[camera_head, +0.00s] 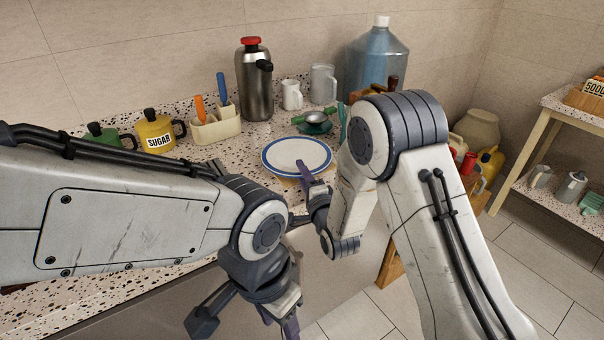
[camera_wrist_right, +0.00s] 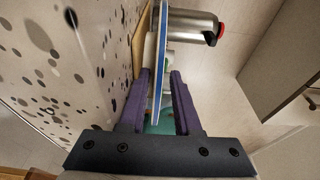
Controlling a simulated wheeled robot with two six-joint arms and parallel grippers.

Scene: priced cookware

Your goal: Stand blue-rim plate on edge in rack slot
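The blue-rim plate (camera_head: 297,154) lies about flat at the counter's front, seemingly on something yellowish under its near edge. My right gripper (camera_head: 314,187) is at the plate's near edge. In the right wrist view the plate (camera_wrist_right: 161,62) shows edge-on between the purple fingers of this gripper (camera_wrist_right: 160,85), with a gap on both sides, so it is open around the rim. My left gripper (camera_head: 283,322) hangs low in front of the counter, and its fingertips are cut off. I cannot make out a rack for certain; a wooden piece (camera_head: 367,95) at the back is mostly hidden by my right arm.
A white caddy (camera_head: 216,126) with orange and blue handles, a sugar pot (camera_head: 157,133) and a steel flask (camera_head: 256,85) stand behind the plate.

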